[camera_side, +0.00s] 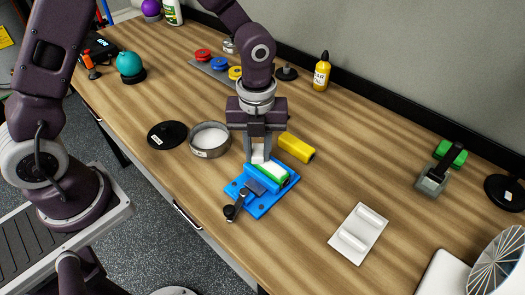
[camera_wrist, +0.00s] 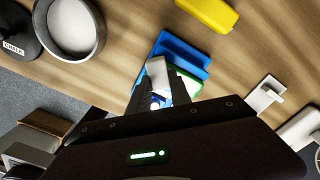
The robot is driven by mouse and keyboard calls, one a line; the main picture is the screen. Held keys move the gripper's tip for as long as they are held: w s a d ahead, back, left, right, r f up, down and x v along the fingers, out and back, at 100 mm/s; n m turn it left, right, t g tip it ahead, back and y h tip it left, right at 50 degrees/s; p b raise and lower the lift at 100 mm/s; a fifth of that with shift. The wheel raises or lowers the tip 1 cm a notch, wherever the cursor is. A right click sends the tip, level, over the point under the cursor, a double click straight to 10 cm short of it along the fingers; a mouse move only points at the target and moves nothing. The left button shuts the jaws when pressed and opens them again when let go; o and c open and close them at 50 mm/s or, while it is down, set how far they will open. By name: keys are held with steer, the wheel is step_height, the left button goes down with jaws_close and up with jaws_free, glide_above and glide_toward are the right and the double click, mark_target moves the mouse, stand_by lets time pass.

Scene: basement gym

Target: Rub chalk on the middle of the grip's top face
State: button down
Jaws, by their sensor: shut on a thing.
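My gripper (camera_side: 259,155) is shut on a white chalk block (camera_side: 258,151), which points down between the fingers; the chalk also shows in the wrist view (camera_wrist: 157,70). Directly below and slightly right is a green piece with a whitish top (camera_side: 272,173), which looks like the grip, held in a blue vise (camera_side: 262,206) with a black-knobbed handle. The chalk is at the grip's far left end; whether it touches the top face I cannot tell. In the wrist view the fingers and chalk hide most of the grip, leaving a green edge beside the blue vise (camera_wrist: 180,47).
A round tub (camera_side: 210,140) with white contents and its black lid (camera_side: 167,135) stand left of the vise. A yellow block (camera_side: 296,147) lies close behind it. A white plate with two bars (camera_side: 358,232) lies to the right.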

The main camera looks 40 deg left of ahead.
steer(key=shift+a, duration=0.85)
steer(key=shift+r, duration=4.1)
